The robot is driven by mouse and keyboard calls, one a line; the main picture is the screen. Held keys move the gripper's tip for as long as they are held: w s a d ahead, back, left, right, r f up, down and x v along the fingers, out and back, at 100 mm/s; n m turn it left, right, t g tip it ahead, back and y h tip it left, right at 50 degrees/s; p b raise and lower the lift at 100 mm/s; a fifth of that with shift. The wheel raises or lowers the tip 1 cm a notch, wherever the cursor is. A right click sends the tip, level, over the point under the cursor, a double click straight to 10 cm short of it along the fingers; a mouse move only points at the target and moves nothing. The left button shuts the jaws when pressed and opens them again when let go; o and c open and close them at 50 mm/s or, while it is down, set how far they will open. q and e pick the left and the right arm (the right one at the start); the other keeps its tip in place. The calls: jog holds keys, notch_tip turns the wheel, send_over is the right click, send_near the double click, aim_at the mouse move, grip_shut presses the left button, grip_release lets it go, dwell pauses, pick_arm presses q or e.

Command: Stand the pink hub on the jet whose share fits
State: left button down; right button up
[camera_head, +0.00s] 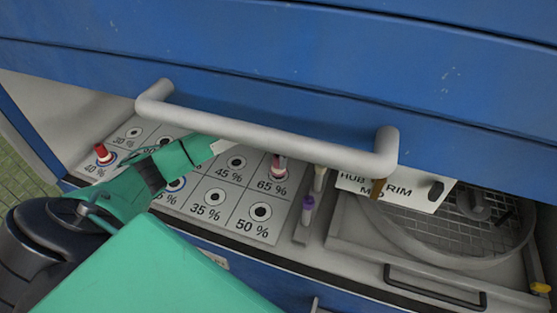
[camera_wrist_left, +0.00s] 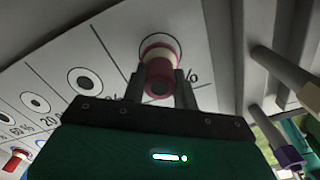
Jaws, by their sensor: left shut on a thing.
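The pink hub (camera_head: 278,168), pinkish red with a pale band, is upright at the jet in the cell marked 65 % on the white panel (camera_head: 225,218). In the left wrist view the hub (camera_wrist_left: 159,70) is between the two fingers of my left gripper (camera_wrist_left: 162,84), which is shut on it. A printed ring shows around its far end. I cannot tell whether it is fully seated or slightly above the jet. In the head view the grey drawer handle hides most of that gripper. My right gripper is not in view.
A red hub (camera_head: 102,153) stands at the 40 % jet. A purple-topped hub (camera_head: 308,203) and a tan one (camera_head: 320,178) stand in a rack right of the panel. The grey handle (camera_head: 265,130) crosses above. A round mesh basin (camera_head: 450,235) lies right.

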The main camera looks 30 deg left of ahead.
pick_arm(q)
jog(key=shift+f, duration=0.85)
jog(key=c, duration=1.5)
grip_release()
jog(key=shift+f, duration=0.2)
jog(key=o, duration=0.4)
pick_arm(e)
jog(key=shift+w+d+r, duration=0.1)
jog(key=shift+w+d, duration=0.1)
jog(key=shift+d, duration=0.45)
pick_arm(q)
jog(key=shift+r, duration=0.15)
